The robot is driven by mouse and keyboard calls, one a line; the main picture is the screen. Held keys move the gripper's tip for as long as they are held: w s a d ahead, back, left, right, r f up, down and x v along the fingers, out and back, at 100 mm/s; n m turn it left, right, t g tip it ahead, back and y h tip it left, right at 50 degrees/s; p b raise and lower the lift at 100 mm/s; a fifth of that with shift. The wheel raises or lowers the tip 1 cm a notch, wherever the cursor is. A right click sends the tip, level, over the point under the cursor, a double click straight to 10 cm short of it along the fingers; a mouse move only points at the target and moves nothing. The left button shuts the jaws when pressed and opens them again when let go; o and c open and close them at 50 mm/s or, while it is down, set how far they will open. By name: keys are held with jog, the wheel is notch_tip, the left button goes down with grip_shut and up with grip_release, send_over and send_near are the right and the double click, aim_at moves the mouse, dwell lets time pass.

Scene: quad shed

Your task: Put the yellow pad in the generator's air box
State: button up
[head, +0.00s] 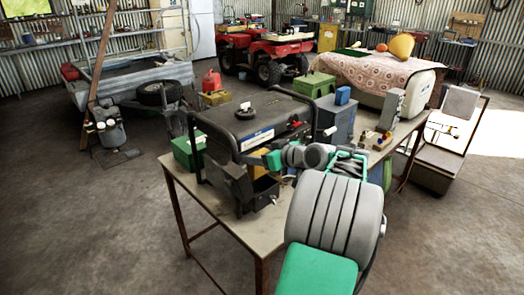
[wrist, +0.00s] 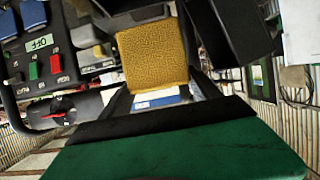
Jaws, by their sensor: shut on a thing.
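The generator (head: 265,118) is a dark grey framed machine on the table. Its air box (head: 263,192) is a dark open box low on the near side, with a dark cover (head: 237,184) standing beside it. My gripper (head: 270,160) is shut on the yellow pad (head: 257,164), close to the generator and above the air box. In the wrist view the textured pad (wrist: 152,57) faces the camera near the top middle. It looks upright and outside the box. The contact between fingers and pad is partly hidden.
The table (head: 222,228) also bears a green box (head: 188,150) and a blue-grey case (head: 337,118). The generator's switch panel (wrist: 55,60) is at left in the wrist view, close to the pad. The table's near left corner is bare.

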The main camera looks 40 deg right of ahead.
aim_at(260, 170)
jog(key=shift+f+b, duration=2.4)
jog(key=shift+f, duration=0.8)
jog(key=o, duration=1.4)
jog(key=shift+r, duration=0.1)
jog(key=shift+r+p, duration=2.05)
jog(key=shift+r, duration=1.95)
